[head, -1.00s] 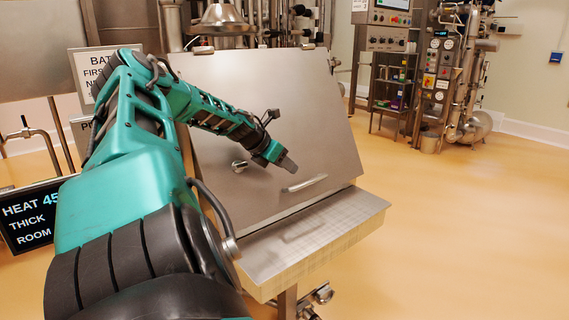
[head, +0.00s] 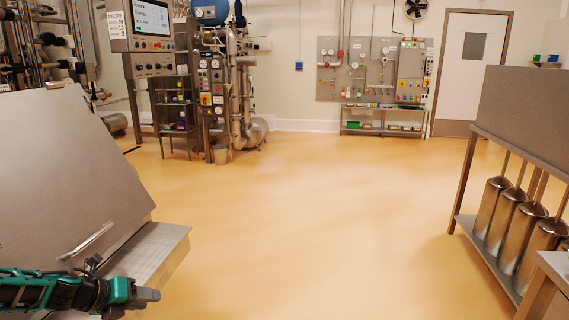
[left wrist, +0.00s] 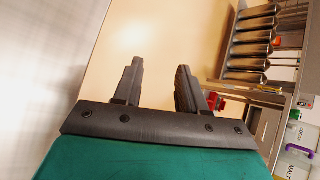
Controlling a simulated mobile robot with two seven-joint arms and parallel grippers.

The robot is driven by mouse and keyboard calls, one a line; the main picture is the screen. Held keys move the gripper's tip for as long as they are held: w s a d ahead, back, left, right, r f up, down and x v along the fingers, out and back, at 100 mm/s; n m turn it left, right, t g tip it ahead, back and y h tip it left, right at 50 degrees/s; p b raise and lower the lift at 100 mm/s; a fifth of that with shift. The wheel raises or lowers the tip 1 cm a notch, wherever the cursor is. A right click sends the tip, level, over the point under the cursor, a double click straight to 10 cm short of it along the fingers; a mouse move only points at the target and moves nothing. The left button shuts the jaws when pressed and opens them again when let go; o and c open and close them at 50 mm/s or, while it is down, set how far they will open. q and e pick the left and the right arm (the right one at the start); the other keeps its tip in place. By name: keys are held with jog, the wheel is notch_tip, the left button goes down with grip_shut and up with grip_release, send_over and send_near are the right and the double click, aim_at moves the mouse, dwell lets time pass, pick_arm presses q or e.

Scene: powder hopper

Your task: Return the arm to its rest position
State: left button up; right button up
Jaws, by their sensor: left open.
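My left arm, green and black, comes in at the lower left of the head view. My left gripper (head: 148,295) is in front of the steel hopper's ledge, with nothing seen between its fingers. In the left wrist view the two dark fingers (left wrist: 155,85) stand apart with bare floor showing between them. The hopper's sloped steel lid (head: 60,180) is down, with a bar handle (head: 88,240) near its lower edge. My right gripper is in neither view.
The hopper's front ledge (head: 160,250) is close by the left gripper. A rack with several steel canisters (head: 505,220) stands at the right. A control cabinet (head: 160,65) and pipework stand at the back left. The orange floor (head: 310,220) between is clear.

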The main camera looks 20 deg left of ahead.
pick_arm(q)
jog(key=s+d+f+n+t+h+p, duration=0.1)
jog(key=d+f+n, duration=0.3)
jog(key=d, duration=0.7)
jog(key=s+d+f+n+h+p, duration=0.1)
jog(key=s+d+f+n+h, duration=0.3)
jog(key=d, duration=0.8)
jog(key=s+d+r+n+y+p, duration=0.1)
jog(key=s+d+r+n+y, duration=0.1)
jog(key=d+n, duration=0.4)
jog(key=s+d+r+n+y+p, duration=0.1)
jog(key=s+d+n+y, duration=0.2)
jog(key=n, duration=0.9)
jog(key=d, duration=0.3)
jog(key=shift+s+d+r+t, duration=0.2)
jog(key=shift+d+r+t, duration=0.1)
jog(key=shift+d+r, duration=0.1)
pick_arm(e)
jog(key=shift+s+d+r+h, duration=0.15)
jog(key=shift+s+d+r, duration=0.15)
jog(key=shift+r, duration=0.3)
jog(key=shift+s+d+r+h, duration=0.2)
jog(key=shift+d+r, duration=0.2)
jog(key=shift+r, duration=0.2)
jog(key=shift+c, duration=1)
pick_arm(q)
jog(key=shift+a, duration=0.1)
